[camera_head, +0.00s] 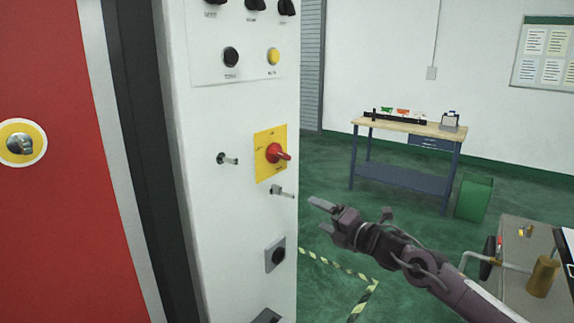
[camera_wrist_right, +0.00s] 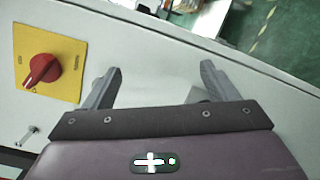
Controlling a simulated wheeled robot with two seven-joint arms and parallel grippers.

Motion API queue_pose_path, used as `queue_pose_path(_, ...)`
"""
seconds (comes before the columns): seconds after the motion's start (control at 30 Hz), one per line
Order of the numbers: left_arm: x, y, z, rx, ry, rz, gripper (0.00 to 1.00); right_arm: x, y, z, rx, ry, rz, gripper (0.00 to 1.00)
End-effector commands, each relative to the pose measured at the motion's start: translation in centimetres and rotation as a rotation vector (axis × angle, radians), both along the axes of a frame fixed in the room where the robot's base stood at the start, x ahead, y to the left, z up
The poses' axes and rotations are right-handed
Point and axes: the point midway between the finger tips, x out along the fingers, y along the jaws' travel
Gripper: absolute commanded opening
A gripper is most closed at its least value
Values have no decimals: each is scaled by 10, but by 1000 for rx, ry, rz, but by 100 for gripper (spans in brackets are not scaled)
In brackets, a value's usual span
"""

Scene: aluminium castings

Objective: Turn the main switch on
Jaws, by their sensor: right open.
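The main switch is a red rotary knob (camera_head: 276,153) on a yellow plate (camera_head: 264,166), mounted on the white cabinet front. In the right wrist view the red knob (camera_wrist_right: 42,71) and its yellow plate (camera_wrist_right: 66,46) are at the left, beside the fingers and not between them. My right gripper (camera_head: 322,219) is to the right of the cabinet and lower than the knob, open and empty. It also shows in the right wrist view (camera_wrist_right: 158,84), with its two fingers spread apart. My left gripper is not in view.
Key-like fittings (camera_head: 229,160) (camera_head: 282,192) stick out left of and below the switch. Black and yellow buttons (camera_head: 273,56) are above. A red panel (camera_head: 60,230) stands left. A workbench (camera_head: 410,127), a green bin (camera_head: 474,197) and a grey table (camera_head: 520,235) are right.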

Motion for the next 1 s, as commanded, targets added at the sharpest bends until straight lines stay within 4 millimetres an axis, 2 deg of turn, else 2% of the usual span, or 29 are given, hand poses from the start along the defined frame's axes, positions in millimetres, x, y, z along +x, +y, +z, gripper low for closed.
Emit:
queue_pose_path(0.03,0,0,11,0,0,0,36,-7,6,50,-80,-104,47,80)
queue_pose_path(0.1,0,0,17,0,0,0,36,-20,15,92,-181,-222,105,80)
queue_pose_path(0.2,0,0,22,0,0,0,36,-38,22,134,-291,-350,163,80)
queue_pose_path(0.3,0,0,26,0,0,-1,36,-50,26,155,-361,-428,197,80)
queue_pose_path(0.47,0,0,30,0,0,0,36,-54,33,167,-397,-470,218,80)
queue_pose_path(0.8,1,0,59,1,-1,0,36,-24,75,169,-395,-469,217,80)
queue_pose_path(1.0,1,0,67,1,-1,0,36,-12,89,167,-395,-469,215,80)
